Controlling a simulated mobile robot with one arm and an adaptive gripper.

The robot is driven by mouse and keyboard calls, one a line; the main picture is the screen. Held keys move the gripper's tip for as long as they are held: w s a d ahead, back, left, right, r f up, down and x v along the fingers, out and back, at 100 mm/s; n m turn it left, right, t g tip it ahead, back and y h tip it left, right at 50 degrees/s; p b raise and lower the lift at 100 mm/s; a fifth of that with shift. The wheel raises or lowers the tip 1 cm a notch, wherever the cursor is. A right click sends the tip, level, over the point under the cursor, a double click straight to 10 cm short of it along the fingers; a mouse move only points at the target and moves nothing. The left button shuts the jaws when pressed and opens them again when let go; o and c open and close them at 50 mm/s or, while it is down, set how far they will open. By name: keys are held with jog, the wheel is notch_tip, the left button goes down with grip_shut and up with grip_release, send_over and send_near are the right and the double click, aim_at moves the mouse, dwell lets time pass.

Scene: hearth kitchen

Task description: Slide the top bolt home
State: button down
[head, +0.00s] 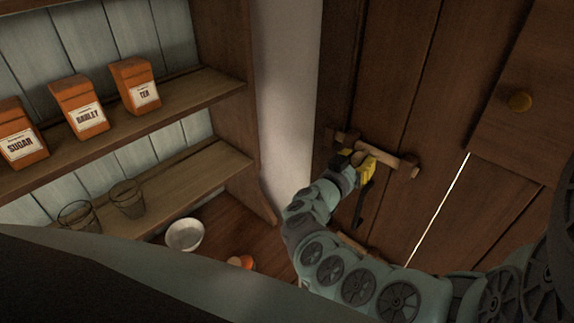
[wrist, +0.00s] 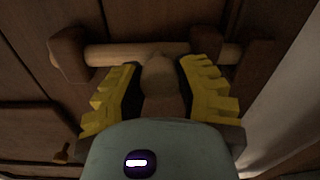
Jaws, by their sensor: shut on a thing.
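The top bolt is a pale wooden rod (head: 388,161) lying across the dark plank door, and it spans the wrist view (wrist: 115,54). A wooden block (head: 408,169) sits at its right end in the head view; the same block seems to be at left in the wrist view (wrist: 68,54). Another block is at the wall-side end (wrist: 256,60). My gripper (head: 366,163) has its yellow fingers on both sides of the bolt's upright handle (wrist: 160,82), shut on it. I cannot tell how deep the rod sits in either block.
A lower wooden piece (head: 357,246) on the door is partly hidden by my arm. A bright gap (head: 440,207) runs down the door. A round knob (head: 520,101) is at right. Shelves (head: 190,97) with orange packets, glasses and a white bowl (head: 184,235) stand left.

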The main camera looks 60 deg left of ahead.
jog(key=c, duration=0.6)
grip_release()
jog(key=shift+a, duration=0.2)
jog(key=shift+o, duration=0.2)
jog(key=shift+s, duration=0.1)
jog(key=v, duration=1.2)
jog(key=shift+r, duration=0.1)
